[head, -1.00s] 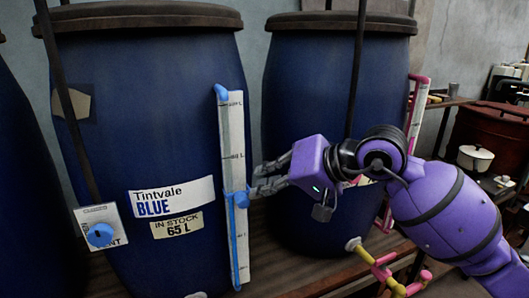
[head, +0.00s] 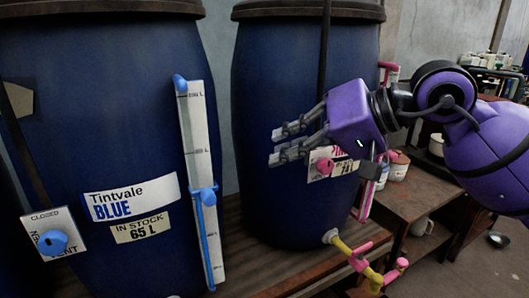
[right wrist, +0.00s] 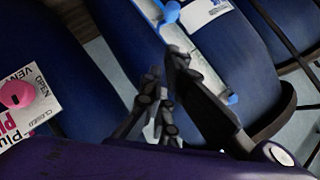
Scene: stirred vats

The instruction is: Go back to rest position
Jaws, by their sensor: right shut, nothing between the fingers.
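My right gripper (head: 274,146) is in the head view, in front of the right blue vat (head: 270,75), with its fingers pointing left. It is shut and empty. Its fingers also show in the right wrist view (right wrist: 158,118), with the white gauge strip of the left vat beyond them. The gripper is apart from the gauge (head: 200,140) and its blue slider (head: 206,196). It partly covers the pink knob and label on the right vat. My left gripper is not in view.
The left vat (head: 100,90) bears a "Tintvale BLUE" label (head: 130,197) and a blue vent knob (head: 52,243). A yellow and pink tap (head: 362,262) juts from the right vat's foot. A wooden side table (head: 425,183) with jars stands at right.

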